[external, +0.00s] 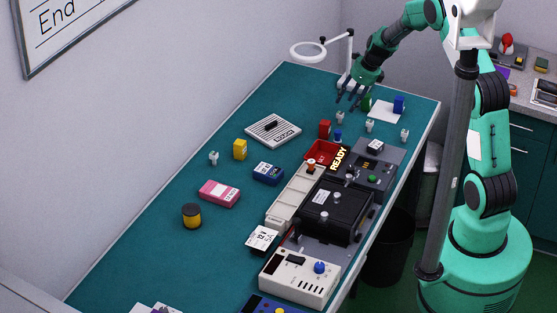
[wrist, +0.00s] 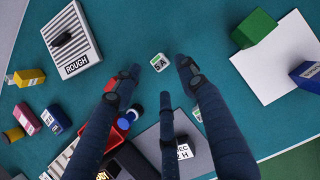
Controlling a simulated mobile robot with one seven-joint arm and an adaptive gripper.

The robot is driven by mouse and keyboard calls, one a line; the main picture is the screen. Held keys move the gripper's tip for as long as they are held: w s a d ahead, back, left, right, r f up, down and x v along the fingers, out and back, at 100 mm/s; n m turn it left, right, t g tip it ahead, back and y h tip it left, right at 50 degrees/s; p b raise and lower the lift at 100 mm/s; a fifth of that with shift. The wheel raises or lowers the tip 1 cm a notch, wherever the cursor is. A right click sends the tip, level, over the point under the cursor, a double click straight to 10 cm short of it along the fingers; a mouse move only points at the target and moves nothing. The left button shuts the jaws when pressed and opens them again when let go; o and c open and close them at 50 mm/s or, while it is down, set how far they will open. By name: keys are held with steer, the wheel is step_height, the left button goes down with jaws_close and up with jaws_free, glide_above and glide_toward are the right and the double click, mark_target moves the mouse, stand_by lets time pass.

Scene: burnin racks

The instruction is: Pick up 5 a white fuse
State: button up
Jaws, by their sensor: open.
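A small white fuse (wrist: 159,62) marked "5 A" stands on the teal table in the wrist view, between and just beyond my fingertips. It appears to be the small white piece (external: 340,117) below my gripper in the external view. My gripper (external: 352,102) is open and empty, above the far part of the table, with its fingers pointing down. In the wrist view my gripper (wrist: 157,72) has its fingers spread to either side of the fuse, not touching it. Other small white pieces (external: 369,125) (external: 404,135) (external: 213,157) stand apart; their markings are unreadable here.
A ribbed "ROUGH" box (wrist: 70,43) lies to the left. A green block (wrist: 254,27) and white sheet (wrist: 285,60) lie to the right. A red tray (external: 318,158) and black equipment (external: 335,212) line the table's right side. A ring lamp (external: 308,50) stands behind.

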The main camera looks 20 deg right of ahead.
mark_target(341, 113)
steer(key=shift+x, duration=1.5)
steer(key=shift+b+x, duration=0.75)
steer(key=shift+x, duration=1.9)
steer(key=shift+s, duration=0.1)
jaws_close()
